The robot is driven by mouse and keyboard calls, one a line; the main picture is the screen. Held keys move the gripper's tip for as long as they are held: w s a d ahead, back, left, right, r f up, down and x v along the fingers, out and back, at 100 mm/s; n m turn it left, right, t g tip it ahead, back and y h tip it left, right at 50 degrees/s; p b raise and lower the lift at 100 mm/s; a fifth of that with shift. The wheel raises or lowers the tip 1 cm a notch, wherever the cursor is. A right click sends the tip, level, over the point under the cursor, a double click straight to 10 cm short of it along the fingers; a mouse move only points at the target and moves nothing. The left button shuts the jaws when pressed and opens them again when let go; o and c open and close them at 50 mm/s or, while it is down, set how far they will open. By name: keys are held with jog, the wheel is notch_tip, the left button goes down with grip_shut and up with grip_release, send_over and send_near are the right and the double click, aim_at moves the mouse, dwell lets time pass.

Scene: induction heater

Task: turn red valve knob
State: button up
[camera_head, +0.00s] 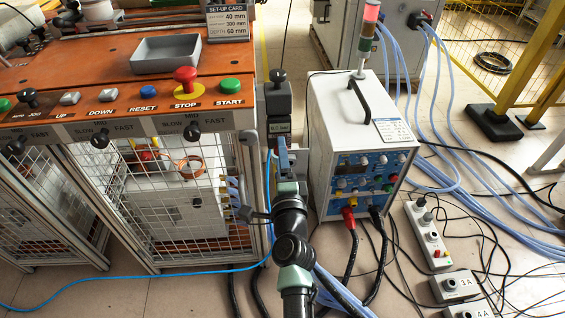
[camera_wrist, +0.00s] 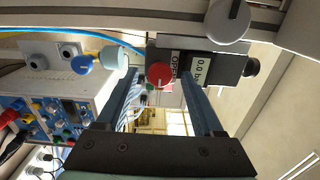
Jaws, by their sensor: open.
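The red valve knob (camera_wrist: 159,74) shows in the wrist view on a dark unit (camera_wrist: 198,58) with a small display and an "OPEN" label. My gripper (camera_wrist: 161,80) is open, and its two blue fingers point toward the unit. The knob appears in the gap between the fingertips, nearer the left finger. I cannot tell whether a finger touches it. In the head view, my gripper (camera_head: 283,158) is just below the dark unit (camera_head: 278,103), beside the machine's right post. The red knob cannot be made out there.
A wire-mesh machine (camera_head: 160,200) with an orange top (camera_head: 110,75) stands to the left. A white power unit (camera_head: 345,110) with a handle stands close on the right. Cables and small control boxes (camera_head: 428,235) lie on the floor at right. A grey round knob (camera_wrist: 228,20) is above in the wrist view.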

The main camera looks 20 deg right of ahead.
jog(key=p+v, duration=0.2)
jog(key=v, duration=1.1)
jog(key=shift+p, duration=0.35)
